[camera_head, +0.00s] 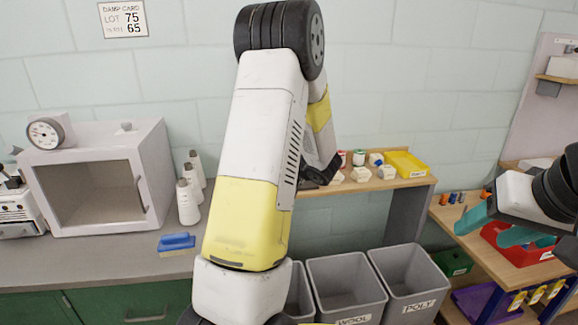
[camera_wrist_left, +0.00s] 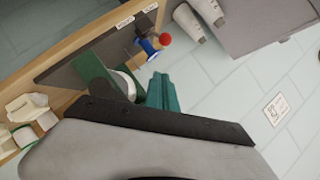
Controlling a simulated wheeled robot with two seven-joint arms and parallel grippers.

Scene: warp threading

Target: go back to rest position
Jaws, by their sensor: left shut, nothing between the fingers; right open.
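My left arm stands large across the middle of the head view, and the dark end of it hangs by the small shelf, its fingertips not clearly visible there. In the left wrist view, the teal fingers of my left gripper (camera_wrist_left: 162,92) are shut and empty.
The shelf (camera_head: 385,184) holds several spools and a yellow tray (camera_head: 407,164). Grey bins (camera_head: 410,283) stand below it. A side bench (camera_head: 462,222) is at right.

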